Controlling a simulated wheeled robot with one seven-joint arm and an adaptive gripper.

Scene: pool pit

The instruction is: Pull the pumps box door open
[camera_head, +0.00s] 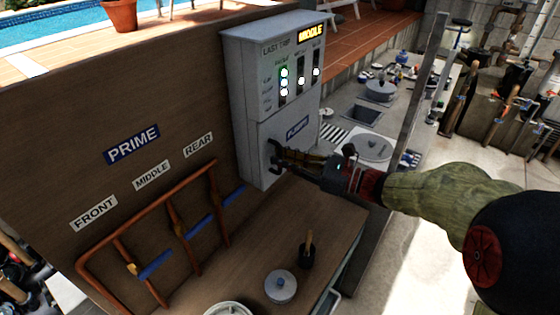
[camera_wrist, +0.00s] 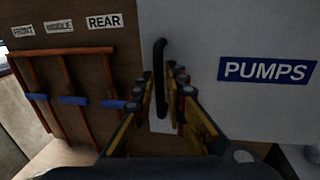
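The grey pumps box (camera_head: 262,70) is fixed to the wooden panel. Its lower door (camera_head: 258,135) carries a blue PUMPS label (camera_head: 297,128) and looks flush with the box. A dark upright handle (camera_wrist: 160,60) stands near the door's left edge. My gripper (camera_head: 280,160) is at this handle, reaching in from the right. In the wrist view, my gripper's fingers (camera_wrist: 168,82) are apart, with the lower part of the handle between them, closer to the left finger. I see a gap on the right side; contact with the left finger cannot be told.
Copper pipes (camera_head: 147,215) with blue valve levers run on the panel left of the box. A wooden counter (camera_head: 235,265) below holds a round lidded pot (camera_head: 281,287) and a dark cup (camera_head: 307,256) with a wooden handle. A metal post (camera_head: 425,75) stands right of the box.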

